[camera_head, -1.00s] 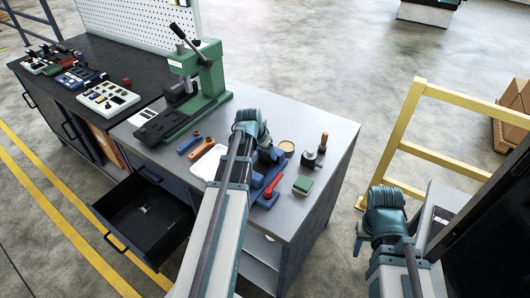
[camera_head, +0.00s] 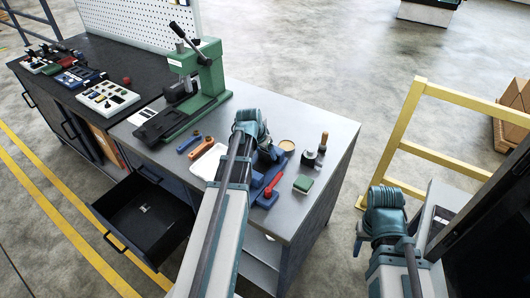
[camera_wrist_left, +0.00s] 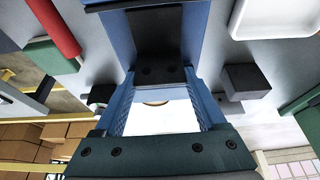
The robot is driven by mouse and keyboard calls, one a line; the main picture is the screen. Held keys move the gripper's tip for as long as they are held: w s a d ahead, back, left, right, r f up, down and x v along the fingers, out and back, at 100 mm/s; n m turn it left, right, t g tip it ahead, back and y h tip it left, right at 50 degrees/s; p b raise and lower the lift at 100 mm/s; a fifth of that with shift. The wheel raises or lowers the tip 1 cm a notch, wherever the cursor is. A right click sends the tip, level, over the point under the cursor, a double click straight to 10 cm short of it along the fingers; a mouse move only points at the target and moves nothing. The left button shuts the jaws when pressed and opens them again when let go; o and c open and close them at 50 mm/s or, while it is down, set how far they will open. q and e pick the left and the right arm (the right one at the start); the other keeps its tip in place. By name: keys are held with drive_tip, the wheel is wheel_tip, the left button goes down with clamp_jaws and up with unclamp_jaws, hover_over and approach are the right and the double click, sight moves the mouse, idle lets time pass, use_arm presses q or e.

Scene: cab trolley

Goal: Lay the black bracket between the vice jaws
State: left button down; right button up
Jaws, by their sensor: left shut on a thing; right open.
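The black bracket (camera_wrist_left: 158,45), a dark plate with two holes, is held in my left gripper (camera_wrist_left: 158,80), which is shut on it. In the left wrist view the bracket reaches over the blue vice (camera_wrist_left: 205,35). I cannot tell whether it touches the vice. In the head view the vice (camera_head: 263,197) with its red handle (camera_head: 272,184) stands on the grey bench. My left forearm hides part of the vice and the bracket there. My right gripper (camera_head: 360,240) is open, off to the right of the bench; its fingers are hard to make out.
A green press (camera_head: 200,80) stands at the back left of the bench. A white tray (camera_head: 207,162) lies left of the vice; a green block (camera_head: 303,184) and a dark wooden-handled tool (camera_head: 318,150) stand right. A drawer (camera_head: 140,215) hangs open. A yellow rail (camera_head: 400,140) is at right.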

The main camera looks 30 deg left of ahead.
use_arm(q)
unclamp_jaws()
drive_tip(key=shift+r, duration=0.15)
drive_tip(key=p+v, duration=1.2)
drive_tip(key=v, duration=0.1)
drive_tip(key=shift+s+r+p, duration=0.2)
drive_tip(key=shift+r+p, duration=0.05)
drive_tip(key=shift+p, duration=0.1)
drive_tip(key=s+d+f+m+g+b, duration=0.1)
drive_tip(key=s+d+f+b, duration=0.1)
drive_tip(key=d, duration=0.8)
drive_tip(key=s+d+f+m+g+y+b, duration=0.1)
drive_tip(key=s+d+f+g+b, duration=0.1)
drive_tip(key=s+d, duration=0.5)
drive_tip(key=s+d+f+g+b, duration=0.1)
drive_tip(key=s+d+f+b, duration=0.3)
drive_tip(key=d, duration=0.9)
drive_tip(key=shift+s+d+f+m+g+y, duration=0.4)
drive_tip(key=shift+s+f, duration=0.1)
drive_tip(key=shift+f, duration=0.25)
